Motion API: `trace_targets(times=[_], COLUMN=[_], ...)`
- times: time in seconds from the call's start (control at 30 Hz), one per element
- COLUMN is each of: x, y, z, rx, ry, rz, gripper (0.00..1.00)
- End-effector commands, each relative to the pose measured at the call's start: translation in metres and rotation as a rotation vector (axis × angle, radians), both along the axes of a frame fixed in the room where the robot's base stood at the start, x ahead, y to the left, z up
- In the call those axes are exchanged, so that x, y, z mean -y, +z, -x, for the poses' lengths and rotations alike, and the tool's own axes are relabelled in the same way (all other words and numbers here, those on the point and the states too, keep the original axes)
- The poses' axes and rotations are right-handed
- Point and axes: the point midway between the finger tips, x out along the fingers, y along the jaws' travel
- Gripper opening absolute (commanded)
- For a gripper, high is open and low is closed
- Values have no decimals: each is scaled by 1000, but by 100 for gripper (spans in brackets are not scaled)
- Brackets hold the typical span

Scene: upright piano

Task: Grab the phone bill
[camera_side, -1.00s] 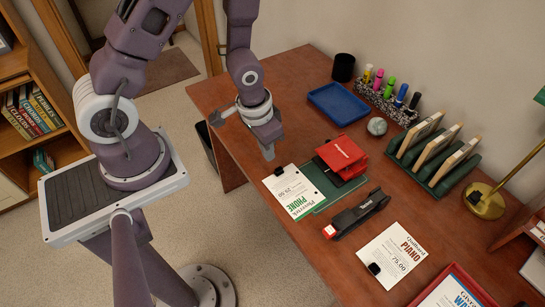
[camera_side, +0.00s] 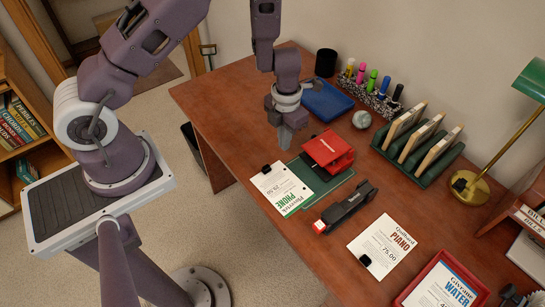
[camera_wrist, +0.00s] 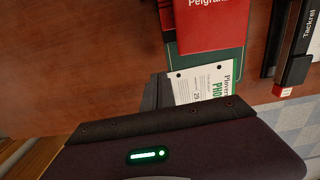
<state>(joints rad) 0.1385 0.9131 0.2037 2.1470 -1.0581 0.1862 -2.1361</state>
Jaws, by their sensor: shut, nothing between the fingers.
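The phone bill (camera_side: 283,190) is a white sheet with green "PHONE" lettering, lying flat on the desk with a black clip (camera_side: 266,169) at its far left edge. It partly covers a green board (camera_side: 330,190). My gripper (camera_side: 285,140) is shut and empty, apart from the bill, above and beyond its far edge and left of a red hole punch (camera_side: 330,150). In the wrist view the bill (camera_wrist: 204,82) is partly hidden behind my gripper's dark body, and the clip is not seen.
A black stapler (camera_side: 345,208) lies right of the bill. A piano bill (camera_side: 382,243) and a red tray (camera_side: 408,295) are nearer the front right. The desk's left part is clear.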

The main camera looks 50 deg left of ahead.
Motion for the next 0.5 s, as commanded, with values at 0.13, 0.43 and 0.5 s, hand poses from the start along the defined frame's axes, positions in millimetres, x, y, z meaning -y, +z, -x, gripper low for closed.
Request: trace_targets(times=[0.13,0.43,0.5], x=[-1,0,1], y=[-33,-46,-46], z=[1,34,38], rx=[-4,-2,-1], ry=[2,-1,-2], rz=[0,-1,0], gripper=[0,0,0])
